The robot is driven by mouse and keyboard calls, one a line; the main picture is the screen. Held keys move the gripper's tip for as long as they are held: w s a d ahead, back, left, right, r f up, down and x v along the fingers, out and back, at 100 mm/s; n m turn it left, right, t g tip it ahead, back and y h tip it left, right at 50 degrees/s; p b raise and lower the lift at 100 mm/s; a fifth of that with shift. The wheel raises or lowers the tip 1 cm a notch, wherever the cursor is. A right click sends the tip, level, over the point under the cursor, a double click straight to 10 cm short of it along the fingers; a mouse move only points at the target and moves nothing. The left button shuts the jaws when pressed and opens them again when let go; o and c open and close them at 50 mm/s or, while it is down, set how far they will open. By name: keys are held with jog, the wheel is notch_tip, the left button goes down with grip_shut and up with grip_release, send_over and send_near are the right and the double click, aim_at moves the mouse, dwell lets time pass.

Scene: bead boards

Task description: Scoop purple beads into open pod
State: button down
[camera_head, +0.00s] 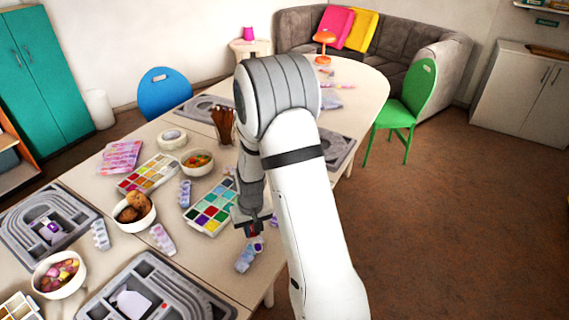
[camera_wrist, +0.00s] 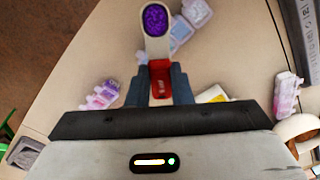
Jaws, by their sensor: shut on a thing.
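My gripper (camera_wrist: 159,88) is shut on the red handle of a scoop (camera_wrist: 157,50). The scoop's pale bowl (camera_wrist: 146,42) points away from my fingers and is filled with purple beads (camera_wrist: 155,20). A pale lilac pod strip (camera_head: 246,256) lies under and beside the scoop. Which compartment is open is too small to tell.
A bead tray (camera_head: 212,207) with many colours lies left of my gripper. Other pod strips (camera_head: 162,238), bowls (camera_head: 134,212) and grey bead boards (camera_head: 150,290) crowd the table (camera_head: 212,262). A green chair (camera_head: 405,110) stands to the right, with open floor beyond.

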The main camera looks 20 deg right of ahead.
jog(key=shift+d, duration=0.2)
jog(key=w+d+f+m+b, duration=0.25)
jog(key=w+d+m, duration=0.25)
jog(key=w+d, duration=1.7)
jog(key=f+b, duration=0.1)
jog(key=b, duration=0.1)
jog(key=s+f+t+b, duration=0.1)
jog(key=b, duration=0.1)
jog(key=h+b, duration=0.1)
jog(key=b, duration=0.1)
jog(key=shift+s+a+f+t, duration=0.2)
jog(key=shift+a+f+t, duration=0.1)
jog(key=shift+a+f, duration=0.1)
jog(key=b, duration=0.1)
jog(key=t+b, duration=0.1)
jog(key=b, duration=0.1)
jog(key=shift+s+a+r+h, duration=0.1)
jog(key=shift+s+r+h, duration=0.15)
jog(key=shift+r+h, duration=0.15)
jog(key=shift+s+a+r+t+b, duration=0.15)
jog(key=shift+t+b, duration=0.35)
jog(key=shift+b, duration=0.35)
jog(key=b, duration=0.2)
jog(key=t+h+b, duration=0.1)
jog(key=b, duration=0.2)
jog(key=shift+s+a+r, duration=0.1)
jog(key=shift+s+r, duration=0.15)
jog(key=shift+r, duration=0.15)
